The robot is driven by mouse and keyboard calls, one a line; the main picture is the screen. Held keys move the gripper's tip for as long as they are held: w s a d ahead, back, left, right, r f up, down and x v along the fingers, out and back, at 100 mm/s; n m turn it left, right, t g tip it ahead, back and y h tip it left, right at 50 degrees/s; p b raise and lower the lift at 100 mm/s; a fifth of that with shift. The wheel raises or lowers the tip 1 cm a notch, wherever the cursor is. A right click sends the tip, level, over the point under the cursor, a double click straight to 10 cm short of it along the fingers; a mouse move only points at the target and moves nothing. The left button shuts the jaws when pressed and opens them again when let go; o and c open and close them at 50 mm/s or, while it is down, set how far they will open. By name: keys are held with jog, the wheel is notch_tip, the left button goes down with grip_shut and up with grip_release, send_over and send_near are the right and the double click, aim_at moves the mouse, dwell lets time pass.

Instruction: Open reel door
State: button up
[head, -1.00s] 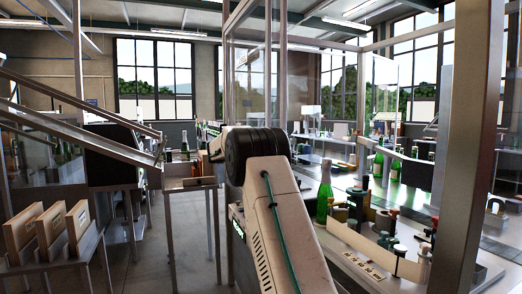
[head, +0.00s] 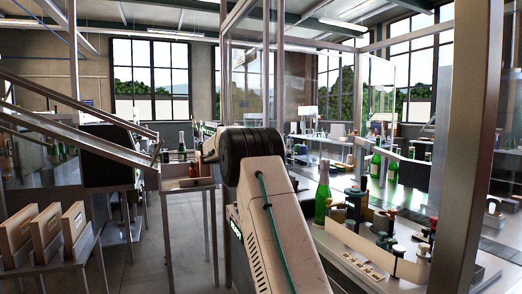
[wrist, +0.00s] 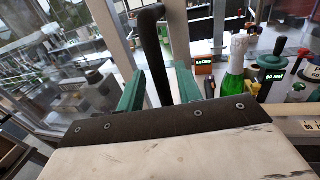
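A black bar handle (wrist: 152,52), bent over at its top, stands in the wrist view and runs down between the two green fingers of my gripper (wrist: 159,85). One finger is on each side of the bar; whether both press on it cannot be told. A metal frame post stands close by. In the head view my own arm hides my gripper and the handle. The reel door cannot be clearly told from the other framed clear panels (head: 247,85).
A green bottle (head: 322,192) stands on the bench at right, beside several small tools and a curved low wall (head: 365,246). It also shows in the wrist view (wrist: 236,66). Wooden boxes (head: 45,232) stand at left. A thick metal post (head: 465,140) rises at right. Floor shows at centre left.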

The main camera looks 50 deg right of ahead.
jog(key=v, duration=0.6)
jog(key=shift+a, duration=0.2)
